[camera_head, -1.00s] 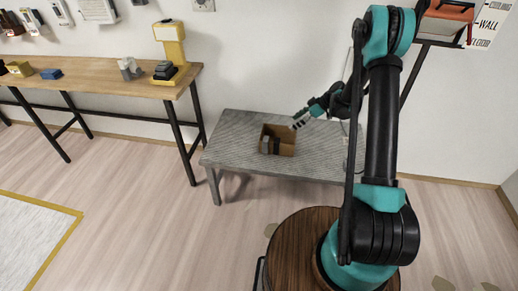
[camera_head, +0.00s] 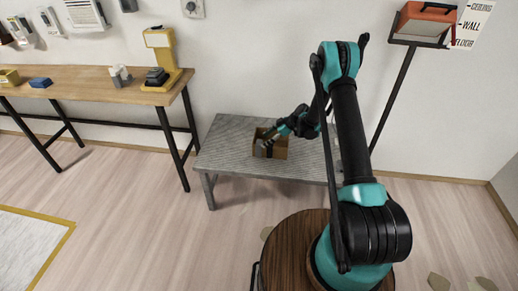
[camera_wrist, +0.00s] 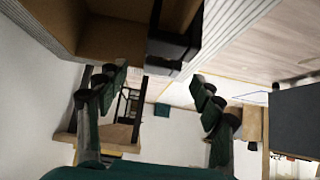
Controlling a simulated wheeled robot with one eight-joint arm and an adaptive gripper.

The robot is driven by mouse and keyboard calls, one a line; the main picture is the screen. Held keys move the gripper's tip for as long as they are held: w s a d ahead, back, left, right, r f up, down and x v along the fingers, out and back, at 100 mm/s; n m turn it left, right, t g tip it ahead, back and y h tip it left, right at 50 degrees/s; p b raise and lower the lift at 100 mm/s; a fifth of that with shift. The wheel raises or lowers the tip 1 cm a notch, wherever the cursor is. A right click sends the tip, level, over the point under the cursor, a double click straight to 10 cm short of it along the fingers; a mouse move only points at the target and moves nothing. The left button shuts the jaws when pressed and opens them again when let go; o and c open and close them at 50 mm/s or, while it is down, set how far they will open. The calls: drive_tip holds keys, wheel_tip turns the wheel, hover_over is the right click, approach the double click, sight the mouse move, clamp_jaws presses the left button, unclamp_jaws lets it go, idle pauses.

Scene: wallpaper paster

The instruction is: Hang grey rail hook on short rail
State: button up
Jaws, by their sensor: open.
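An open brown box (camera_head: 282,150) stands on the grey table, with a small grey piece and a dark piece at its front left. Which of these is the grey rail hook I cannot tell at this size. My gripper (camera_head: 272,133) is at the box opening, pointing down and left. In the wrist view my gripper (camera_wrist: 158,92) has its two fingers wide apart with nothing between them. The brown box (camera_wrist: 110,38) fills the top there, with a black piece (camera_wrist: 172,47) at its edge, beyond the fingers. I cannot make out the short rail.
The ridged grey table (camera_head: 222,150) is bare left of the box. A wooden workbench (camera_head: 110,88) with a yellow stand (camera_head: 163,55) and small blocks is at the left. A red-topped box on a post (camera_head: 425,22) stands at the right.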

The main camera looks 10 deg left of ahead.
sight(261, 143)
drive_tip(key=shift+x, duration=2.7)
drive_tip(key=shift+s, duration=0.2)
drive_tip(key=c, duration=1)
